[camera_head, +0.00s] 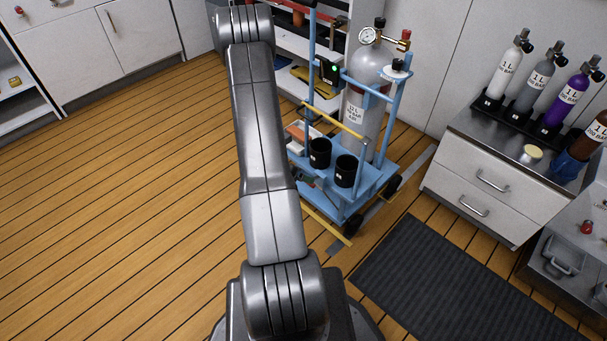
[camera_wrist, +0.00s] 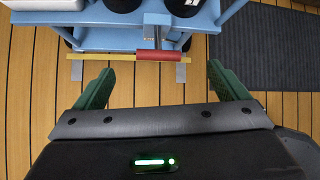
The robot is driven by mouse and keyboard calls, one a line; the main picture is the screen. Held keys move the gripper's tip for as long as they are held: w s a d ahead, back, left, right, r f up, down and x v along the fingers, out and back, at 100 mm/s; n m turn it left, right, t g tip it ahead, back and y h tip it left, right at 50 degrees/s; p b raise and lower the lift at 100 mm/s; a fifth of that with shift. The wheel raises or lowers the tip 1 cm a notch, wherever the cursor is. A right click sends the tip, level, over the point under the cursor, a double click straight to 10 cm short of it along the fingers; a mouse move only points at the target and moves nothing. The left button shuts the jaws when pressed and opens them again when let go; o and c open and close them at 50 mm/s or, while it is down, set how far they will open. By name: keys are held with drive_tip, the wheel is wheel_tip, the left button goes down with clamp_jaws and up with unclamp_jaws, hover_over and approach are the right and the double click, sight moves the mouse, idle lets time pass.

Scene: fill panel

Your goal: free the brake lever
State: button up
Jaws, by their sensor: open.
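The blue cart (camera_head: 375,183) stands right of my arm in the head view; its edge (camera_wrist: 120,38) crosses the top of the wrist view. A red grip on a grey stem, which looks like the brake lever (camera_wrist: 162,55), sticks out from under this edge. It lies across in front of a yellow strip (camera_wrist: 100,57). My gripper (camera_wrist: 161,68) is open, with its green fingers spread wide on either side of the red grip. Nothing is between the fingers close to the palm. I cannot tell whether anything blocks the lever. In the head view my arm hides part of the cart.
The cart carries a grey gas cylinder (camera_head: 370,75) and black cups (camera_head: 346,171). A dark mat (camera_head: 450,285) lies right of the cart. A drawer cabinet (camera_head: 495,185) with several small cylinders stands at right. The wooden floor at left is clear.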

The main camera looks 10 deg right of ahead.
drive_tip(key=shift+v, duration=1.2)
drive_tip(key=shift+f, duration=0.1)
drive_tip(key=b+x, duration=0.2)
drive_tip(key=x, duration=1.1)
drive_tip(key=shift+w+f+b, duration=0.25)
drive_tip(key=shift+b, duration=0.1)
drive_tip(key=shift+r, duration=0.15)
